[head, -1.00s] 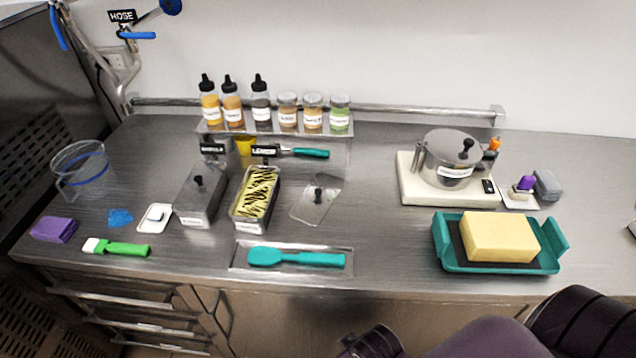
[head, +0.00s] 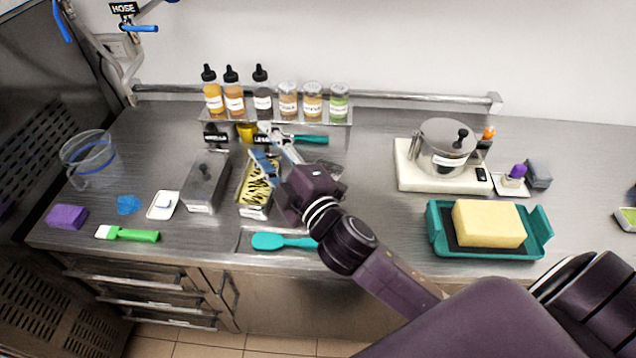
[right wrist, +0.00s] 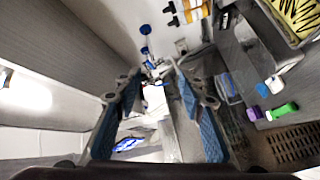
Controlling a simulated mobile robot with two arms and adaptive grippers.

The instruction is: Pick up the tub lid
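My right gripper (head: 268,146) is above the counter, over the open tub (head: 255,212) with yellow, black-striped contents. In the right wrist view its two blue-padded fingers (right wrist: 157,85) stand apart with nothing between them. The loose flat lid with a black knob, seen earlier to the right of the open tub, is now mostly or wholly hidden behind my right gripper and forearm. A closed steel tub (head: 205,185) with a black-knobbed lid stands left of the open one. My left gripper is not in view.
A bottle shelf (head: 335,120) stands behind the tubs. A teal spatula (head: 270,241) lies in front. To the right are a pot (head: 440,150) on a white scale and a teal tray (head: 440,240) with a yellow block. A clear pitcher (head: 90,160) stands left.

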